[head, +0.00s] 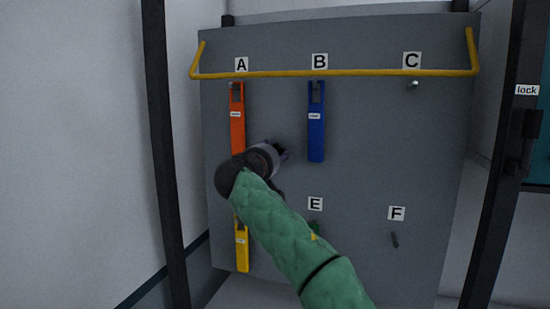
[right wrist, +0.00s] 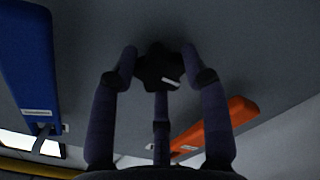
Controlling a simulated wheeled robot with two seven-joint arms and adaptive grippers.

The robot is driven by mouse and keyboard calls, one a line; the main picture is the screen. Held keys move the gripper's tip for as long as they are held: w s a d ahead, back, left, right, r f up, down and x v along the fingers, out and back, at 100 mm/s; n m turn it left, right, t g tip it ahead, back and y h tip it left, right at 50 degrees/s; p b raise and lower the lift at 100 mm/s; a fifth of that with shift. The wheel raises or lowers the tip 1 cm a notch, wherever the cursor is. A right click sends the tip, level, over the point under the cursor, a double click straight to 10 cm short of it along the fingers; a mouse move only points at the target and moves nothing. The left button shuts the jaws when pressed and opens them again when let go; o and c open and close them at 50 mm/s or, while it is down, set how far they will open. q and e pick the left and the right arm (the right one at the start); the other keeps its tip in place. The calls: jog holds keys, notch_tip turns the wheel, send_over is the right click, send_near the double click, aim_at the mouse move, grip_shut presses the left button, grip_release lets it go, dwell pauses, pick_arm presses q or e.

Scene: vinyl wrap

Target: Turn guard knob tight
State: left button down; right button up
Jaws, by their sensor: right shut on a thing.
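The guard knob (right wrist: 158,66) is a black lobed knob with a white mark, on the grey panel (head: 360,140) in the right wrist view. My right gripper (right wrist: 160,72) has its fingers closed around the knob, with fingertips at its edge. In the head view my right gripper (head: 281,152) is at the panel between the orange and blue tools, and the hand hides most of the knob. My left gripper is not in view.
An orange tool (head: 237,115) hangs under A and a blue tool (head: 316,135) under B. A yellow tool (head: 241,250) hangs lower left. The pegs at C (head: 412,85) and F (head: 395,240) are bare. A yellow bar (head: 350,72) crosses the panel's top.

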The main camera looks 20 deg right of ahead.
jog(key=shift+a, duration=0.15)
jog(key=o, duration=1.2)
jog(key=shift+w+a, duration=0.1)
jog(key=shift+w, duration=0.05)
jog(key=shift+c, duration=0.2)
jog(key=shift+s, duration=0.2)
jog(key=v, duration=1.1)
jog(key=shift+s+a, duration=0.2)
jog(key=shift+s, duration=0.05)
